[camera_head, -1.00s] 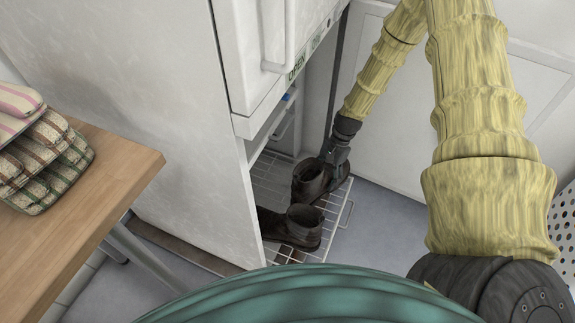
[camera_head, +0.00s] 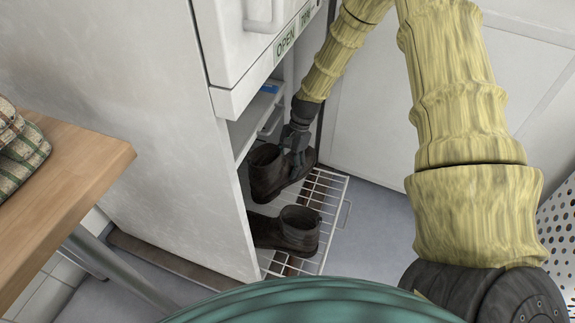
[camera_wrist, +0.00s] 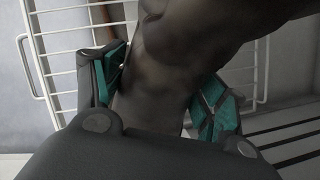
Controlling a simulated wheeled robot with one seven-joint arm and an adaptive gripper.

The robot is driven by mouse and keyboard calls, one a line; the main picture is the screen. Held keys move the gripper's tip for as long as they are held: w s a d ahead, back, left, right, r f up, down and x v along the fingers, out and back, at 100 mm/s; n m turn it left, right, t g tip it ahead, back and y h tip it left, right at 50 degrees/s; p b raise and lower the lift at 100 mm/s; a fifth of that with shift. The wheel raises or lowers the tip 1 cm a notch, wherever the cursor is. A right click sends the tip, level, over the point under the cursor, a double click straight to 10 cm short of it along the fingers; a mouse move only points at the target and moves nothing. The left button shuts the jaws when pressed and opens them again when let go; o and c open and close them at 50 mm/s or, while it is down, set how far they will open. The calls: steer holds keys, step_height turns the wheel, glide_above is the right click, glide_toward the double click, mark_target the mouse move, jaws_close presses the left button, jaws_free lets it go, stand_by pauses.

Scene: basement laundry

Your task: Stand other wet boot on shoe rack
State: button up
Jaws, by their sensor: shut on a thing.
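A dark brown boot (camera_head: 270,172) is upright at the far side of the white wire shoe rack (camera_head: 326,188), and my gripper (camera_head: 297,150) is shut on it. In the wrist view the boot (camera_wrist: 175,70) lies between the two teal-padded fingers of my gripper (camera_wrist: 160,98). I cannot tell whether its sole touches the wires. The other boot (camera_head: 298,231) stands on the rack nearer to me, apart from the held one. Its toe is partly hidden behind the cabinet's side panel.
The rack is pulled out of a tall white cabinet (camera_head: 140,100) with an upper door marked OPEN. A blue item (camera_head: 269,87) sits on an inner shelf. A wooden table (camera_head: 70,175) with folded cloths (camera_head: 20,145) is at left; a perforated white basket (camera_head: 556,225) is at right.

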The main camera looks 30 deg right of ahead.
steer(key=shift+f+b, duration=2.25)
steer(key=shift+b, duration=0.1)
steer(key=shift+f, duration=0.4)
steer(key=o, duration=1.7)
steer(key=shift+c, duration=0.2)
steer(key=shift+d, duration=0.1)
